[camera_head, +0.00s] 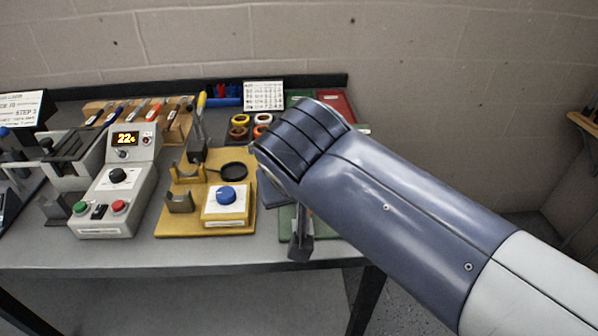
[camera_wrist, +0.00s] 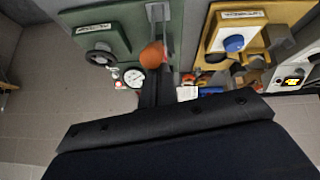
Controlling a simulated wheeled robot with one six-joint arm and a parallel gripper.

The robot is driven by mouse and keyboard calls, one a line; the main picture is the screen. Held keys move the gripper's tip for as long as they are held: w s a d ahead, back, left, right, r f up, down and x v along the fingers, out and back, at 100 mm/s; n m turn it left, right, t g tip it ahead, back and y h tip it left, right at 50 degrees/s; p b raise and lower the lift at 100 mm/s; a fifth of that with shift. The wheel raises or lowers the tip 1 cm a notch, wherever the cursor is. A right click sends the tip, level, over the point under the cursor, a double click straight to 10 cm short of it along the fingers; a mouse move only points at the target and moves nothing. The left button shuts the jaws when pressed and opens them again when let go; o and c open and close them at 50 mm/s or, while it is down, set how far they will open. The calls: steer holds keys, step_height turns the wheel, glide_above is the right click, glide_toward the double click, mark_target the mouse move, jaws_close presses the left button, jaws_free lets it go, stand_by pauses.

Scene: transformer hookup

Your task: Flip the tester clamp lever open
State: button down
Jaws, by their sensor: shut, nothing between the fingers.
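In the wrist view, a lever with an orange ball knob (camera_wrist: 152,55) lies over a green-based fixture (camera_wrist: 112,15) with a gauge (camera_wrist: 134,77). My gripper (camera_wrist: 156,75) is shut and empty, its fingertips just below the orange knob in the picture; whether they touch it I cannot tell. In the head view my arm hides most of the green fixture (camera_head: 290,228). A yellow-based fixture (camera_head: 170,222) with a blue knob stands left of it. It carries a raised lever with a yellow grip (camera_head: 201,100). I cannot read which fixture is labelled as the tester.
A grey control box (camera_head: 110,205) with a lit display stands left of the yellow fixture. Colored rings (camera_head: 240,120), a tool rack (camera_head: 137,108) and a printed card (camera_head: 263,95) are at the back. The table's front strip (camera_head: 200,254) is clear.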

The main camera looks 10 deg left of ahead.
steer(key=s+f+t+b, duration=0.1)
steer(key=b, duration=0.2)
steer(key=s+f+t+b, duration=0.1)
steer(key=b, duration=0.3)
steer(key=s+f+t+b, duration=0.1)
steer(key=b, duration=0.2)
steer(key=shift+d+f+t+y+b, duration=0.25)
steer(key=shift+d+t+y+b, duration=0.05)
steer(key=shift+d+t+y, duration=0.1)
steer(key=shift+s+f+b, duration=0.15)
steer(key=shift+f+b, duration=0.15)
steer(key=shift+b, duration=0.2)
steer(key=s+r+p, duration=0.4)
steer(key=s+r, duration=0.3)
steer(key=r, duration=0.2)
steer(key=shift+s+d, duration=0.3)
steer(key=shift+s, duration=0.1)
steer(key=shift+r, duration=0.1)
steer(key=b+x, duration=0.1)
steer(key=x, duration=0.9)
steer(key=shift+w+r, duration=0.25)
steer(key=shift+r, duration=0.2)
